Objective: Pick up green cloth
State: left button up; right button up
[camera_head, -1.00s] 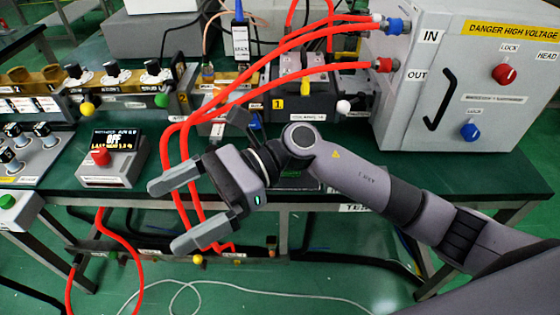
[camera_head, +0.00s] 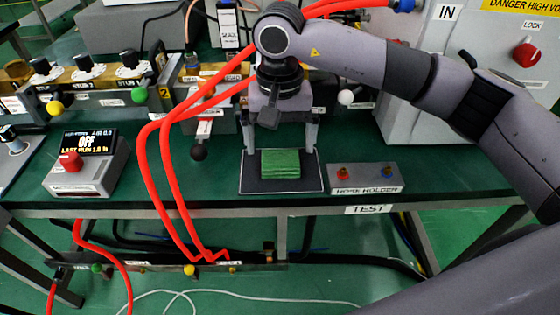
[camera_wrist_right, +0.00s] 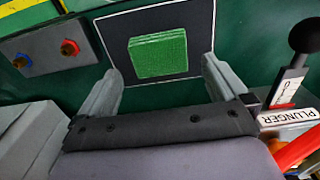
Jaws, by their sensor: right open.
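The green cloth (camera_head: 280,163) is a folded square stack lying on a black mat with a pale border (camera_head: 281,187) on the table. It also shows in the right wrist view (camera_wrist_right: 158,54), beyond and between the fingers. My right gripper (camera_head: 281,150) points down above the mat, with one finger on each side of the cloth. In the right wrist view my right gripper (camera_wrist_right: 163,78) is open and empty, with the fingers apart from the cloth. My left gripper is in neither view.
The hose holder (camera_head: 365,178) with red and blue fittings stands right of the mat. Red hoses (camera_head: 165,165) hang left of it. The black-knobbed plunger (camera_wrist_right: 293,75) is close to one finger's side. A control box (camera_head: 85,172) sits at the left.

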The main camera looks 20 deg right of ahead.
aim_at(280, 158)
notch_tip(280, 158, down, 4)
jog(key=shift+s+f, duration=0.1)
jog(key=c, duration=0.9)
jog(key=shift+o, duration=0.2)
notch_tip(280, 158, up, 20)
jog(key=p, duration=0.1)
jog(key=shift+o, duration=0.4)
